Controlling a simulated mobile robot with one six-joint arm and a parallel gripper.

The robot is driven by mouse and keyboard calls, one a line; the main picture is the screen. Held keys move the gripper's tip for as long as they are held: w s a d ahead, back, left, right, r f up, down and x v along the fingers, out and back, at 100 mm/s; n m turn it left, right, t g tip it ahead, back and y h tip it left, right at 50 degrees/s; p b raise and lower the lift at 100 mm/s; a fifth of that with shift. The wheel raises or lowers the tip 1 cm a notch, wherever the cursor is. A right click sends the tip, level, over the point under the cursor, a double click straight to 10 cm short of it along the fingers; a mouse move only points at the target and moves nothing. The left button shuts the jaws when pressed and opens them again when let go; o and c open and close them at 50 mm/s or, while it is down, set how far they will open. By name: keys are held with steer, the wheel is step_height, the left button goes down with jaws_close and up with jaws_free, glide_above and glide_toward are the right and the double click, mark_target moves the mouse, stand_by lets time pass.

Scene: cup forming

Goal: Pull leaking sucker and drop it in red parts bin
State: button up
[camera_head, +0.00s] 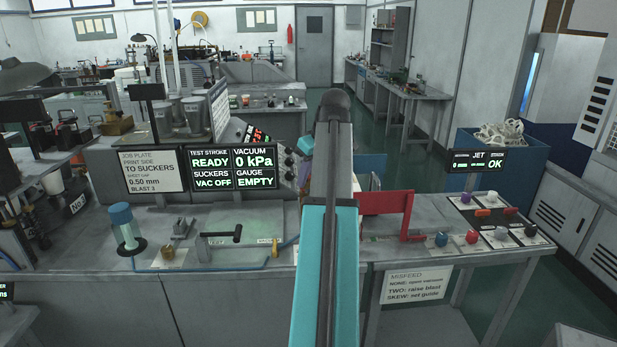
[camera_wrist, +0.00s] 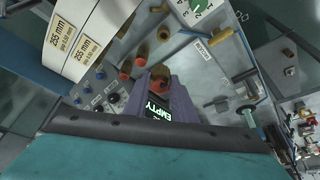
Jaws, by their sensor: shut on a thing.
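My gripper (camera_wrist: 158,82) shows in the wrist view as grey-purple fingers, shut on a small brown and red piece that looks like a sucker (camera_wrist: 160,71). Several similar brown pieces with red ends, like this one (camera_wrist: 140,54), are close by; I cannot tell which one leaks. In the head view my teal arm reaches forward over the bench and hides the gripper and what it holds. A red upright panel (camera_head: 384,203) stands on the bench just right of my arm; I cannot tell whether it belongs to the red parts bin.
A display (camera_head: 229,168) reads READY, VAC OFF, 0 kPa and EMPTY. A job plate sign (camera_head: 152,171) stands to its left. A blue-topped cylinder (camera_head: 124,226) and a black lever (camera_head: 222,237) are on the bench. Coloured knobs (camera_head: 472,237) sit at the right. A blue bin (camera_head: 508,190) stands behind.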

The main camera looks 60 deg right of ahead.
steer(key=shift+r+p, duration=0.4)
steer(key=shift+r, duration=0.3)
steer(key=w+a+f+n, duration=0.1)
steer(key=w+a+f, duration=0.2)
steer(key=w+a, duration=0.9)
steer(key=w+a+f, duration=0.3)
steer(key=w+a, duration=0.7)
steer(key=a, duration=0.3)
steer(key=w+a+f, duration=0.2)
steer(key=a, duration=0.9)
steer(key=w+a+f+n, duration=0.1)
steer(key=w+a+f, duration=0.1)
steer(key=a, duration=0.9)
steer(key=w+a+f+n+y, duration=0.1)
steer(key=w+a+f, duration=0.1)
steer(key=a, duration=0.9)
steer(key=shift+w+a, duration=0.15)
steer(key=shift+w, duration=0.3)
